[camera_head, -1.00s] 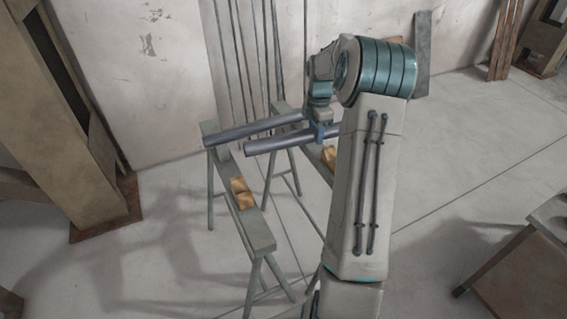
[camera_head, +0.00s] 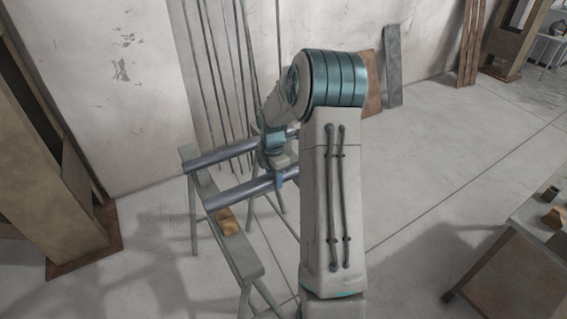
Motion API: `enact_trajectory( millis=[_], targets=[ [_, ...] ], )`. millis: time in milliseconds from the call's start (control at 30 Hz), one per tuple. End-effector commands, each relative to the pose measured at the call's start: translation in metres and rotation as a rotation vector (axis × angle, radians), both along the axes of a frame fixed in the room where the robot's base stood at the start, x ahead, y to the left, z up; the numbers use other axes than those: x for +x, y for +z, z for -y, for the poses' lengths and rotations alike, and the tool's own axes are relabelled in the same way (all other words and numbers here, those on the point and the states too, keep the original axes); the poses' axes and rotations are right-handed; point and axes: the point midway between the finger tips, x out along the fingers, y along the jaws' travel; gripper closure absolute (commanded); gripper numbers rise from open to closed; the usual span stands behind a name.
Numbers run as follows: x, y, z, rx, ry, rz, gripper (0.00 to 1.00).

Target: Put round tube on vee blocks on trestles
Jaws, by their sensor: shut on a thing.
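My gripper (camera_head: 279,181) is shut on a grey round tube (camera_head: 238,191), around its right part, with my forearm hiding the tube's right end. The tube's left end is over the near trestle (camera_head: 242,258), just behind an orange-brown vee block (camera_head: 228,222). I cannot tell whether the tube touches anything below. A second grey tube (camera_head: 218,155) lies across the far end of the near trestle, roughly parallel to the held one. The far trestle (camera_head: 281,207) is mostly hidden by my arm and the tubes; no vee block shows on it.
Thin rods (camera_head: 225,70) lean on the back wall, behind the trestles. A tall brown frame (camera_head: 45,150) stands at the left. A table (camera_head: 520,250) with small objects is at the right edge. The floor between my arm and the table is clear.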

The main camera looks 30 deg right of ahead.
Motion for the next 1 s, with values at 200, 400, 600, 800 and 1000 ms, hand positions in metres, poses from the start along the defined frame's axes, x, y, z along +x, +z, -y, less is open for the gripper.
enact_trajectory(
  millis=[200, 400, 600, 800, 1000],
  targets=[
    [-0.001, -0.006, -0.005, -0.001, -0.001, 0.002, 1.0],
    [-0.001, -0.031, -0.006, 0.0, 0.001, -0.001, 1.0],
    [-0.001, -0.043, -0.005, -0.001, -0.001, 0.002, 1.0],
    [-0.001, -0.043, -0.005, -0.001, 0.0, 0.003, 1.0],
    [-0.002, -0.046, -0.005, 0.0, 0.0, 0.0, 0.35]
  ],
)
